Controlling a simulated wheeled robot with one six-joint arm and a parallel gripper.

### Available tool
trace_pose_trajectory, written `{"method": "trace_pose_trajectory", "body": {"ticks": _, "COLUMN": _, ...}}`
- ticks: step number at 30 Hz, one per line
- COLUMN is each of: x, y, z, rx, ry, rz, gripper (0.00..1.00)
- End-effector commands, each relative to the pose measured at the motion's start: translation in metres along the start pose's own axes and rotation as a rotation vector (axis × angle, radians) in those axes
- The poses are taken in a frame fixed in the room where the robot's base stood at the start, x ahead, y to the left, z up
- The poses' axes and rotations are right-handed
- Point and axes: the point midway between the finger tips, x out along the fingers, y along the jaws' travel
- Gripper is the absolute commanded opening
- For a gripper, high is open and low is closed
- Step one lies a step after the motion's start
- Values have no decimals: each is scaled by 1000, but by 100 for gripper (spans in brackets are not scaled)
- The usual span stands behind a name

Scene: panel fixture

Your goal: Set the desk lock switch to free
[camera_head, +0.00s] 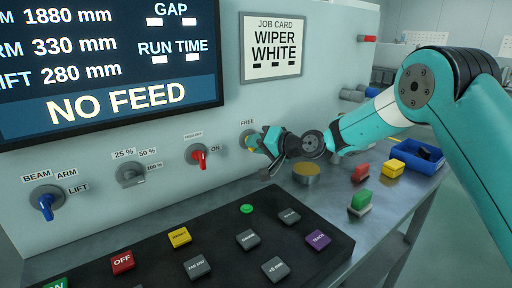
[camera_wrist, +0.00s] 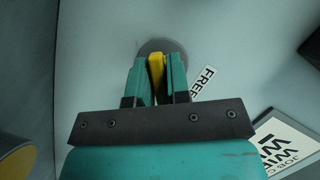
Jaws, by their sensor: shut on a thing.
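The desk lock switch has a yellow handle (camera_wrist: 156,76) on a round grey base (camera_wrist: 162,45), next to a FREE label (camera_wrist: 203,82). My gripper (camera_wrist: 157,70) is shut on the yellow handle, with one teal finger on each side of it. In the head view my gripper (camera_head: 257,142) is at the panel beside the FREE label (camera_head: 247,122). My fingers hide most of the switch and any other label there. I cannot tell exactly which position the handle points to.
To the left are a red switch (camera_head: 201,158), a grey selector (camera_head: 131,175) and a blue switch (camera_head: 46,205). A black button console (camera_head: 215,225) lies below. A brass cylinder (camera_head: 306,172), coloured blocks and a blue tray (camera_head: 415,157) stand on the desk below and right of my gripper.

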Motion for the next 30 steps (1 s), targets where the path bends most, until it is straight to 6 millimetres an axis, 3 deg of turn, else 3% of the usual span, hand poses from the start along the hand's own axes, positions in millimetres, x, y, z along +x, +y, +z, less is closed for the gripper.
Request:
{"method": "trace_pose_trajectory", "body": {"ticks": 18, "x": 0, "y": 2, "z": 2, "rx": -519, "ry": -1, "rz": 217, "gripper": 0}}
{"method": "trace_pose_trajectory", "body": {"ticks": 30, "x": 0, "y": 2, "z": 2, "rx": -714, "ry": -3, "rz": 299, "gripper": 0}}
